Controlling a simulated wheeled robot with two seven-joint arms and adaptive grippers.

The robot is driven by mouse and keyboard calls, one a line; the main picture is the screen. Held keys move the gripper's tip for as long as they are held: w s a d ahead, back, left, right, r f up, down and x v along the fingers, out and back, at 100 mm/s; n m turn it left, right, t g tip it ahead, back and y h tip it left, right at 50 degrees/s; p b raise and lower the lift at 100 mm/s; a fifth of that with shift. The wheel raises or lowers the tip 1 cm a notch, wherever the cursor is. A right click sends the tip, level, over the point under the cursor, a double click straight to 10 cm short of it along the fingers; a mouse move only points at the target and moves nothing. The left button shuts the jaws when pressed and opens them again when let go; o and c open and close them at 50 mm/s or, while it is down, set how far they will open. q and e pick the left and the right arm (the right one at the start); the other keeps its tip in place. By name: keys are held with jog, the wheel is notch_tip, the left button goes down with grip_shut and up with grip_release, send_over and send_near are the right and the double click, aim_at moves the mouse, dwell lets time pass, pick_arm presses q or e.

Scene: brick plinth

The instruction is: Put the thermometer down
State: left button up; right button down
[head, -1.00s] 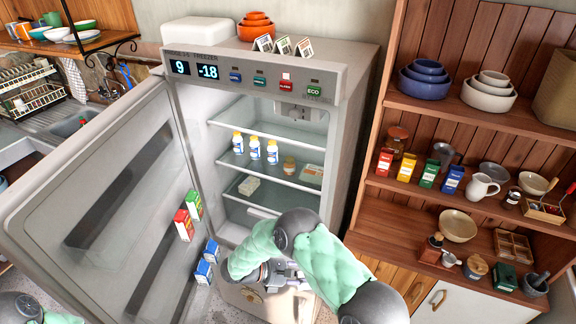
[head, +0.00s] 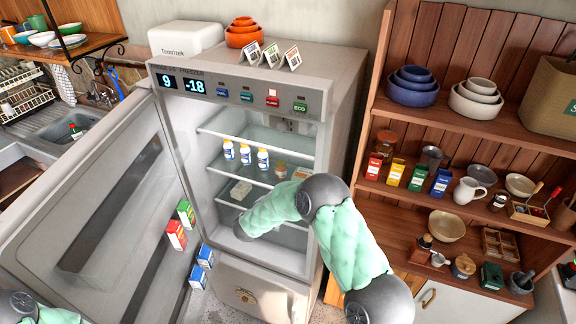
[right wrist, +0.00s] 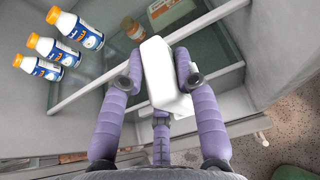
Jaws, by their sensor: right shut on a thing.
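In the right wrist view, my right gripper (right wrist: 160,78) is shut on a white block with rounded edges, which looks like the thermometer (right wrist: 168,78); no display shows on the side I see. It is held at the open fridge (head: 290,252), with a glass shelf and its pale front rail behind it. In the head view, my right forearm reaches into the lower part of the fridge, and the gripper and the thermometer are hidden. My left gripper is out of the picture; only a bit of that arm shows at bottom left.
Three white bottles (head: 245,154) stand on a fridge shelf, with a small jar (right wrist: 133,28) and a package (right wrist: 168,10) to their right. The open door (head: 85,220) holds several cartons (head: 176,235).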

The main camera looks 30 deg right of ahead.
jog(key=w+d, duration=0.2)
jog(key=w+d+p, duration=0.1)
jog(key=w+d, duration=0.1)
jog(key=d, duration=0.1)
jog(key=w+d, duration=0.2)
jog(key=d, duration=0.1)
jog(key=shift+w+d+p, duration=0.1)
jog(key=shift+w+p, duration=0.2)
jog(key=shift+w, duration=0.05)
jog(key=w+d+p, duration=0.1)
jog(key=w+d, duration=0.2)
jog(key=shift+d, duration=0.25)
jog(key=shift+f+p, duration=0.1)
jog(key=shift+p, duration=0.25)
jog(key=shift+s, duration=0.1)
jog(key=shift+f, duration=0.1)
jog(key=c, duration=1.3)
grip_release()
jog(key=shift+f, duration=0.1)
jog(key=shift+c, duration=0.2)
jog(key=o, duration=0.4)
jog(key=shift+a, duration=0.1)
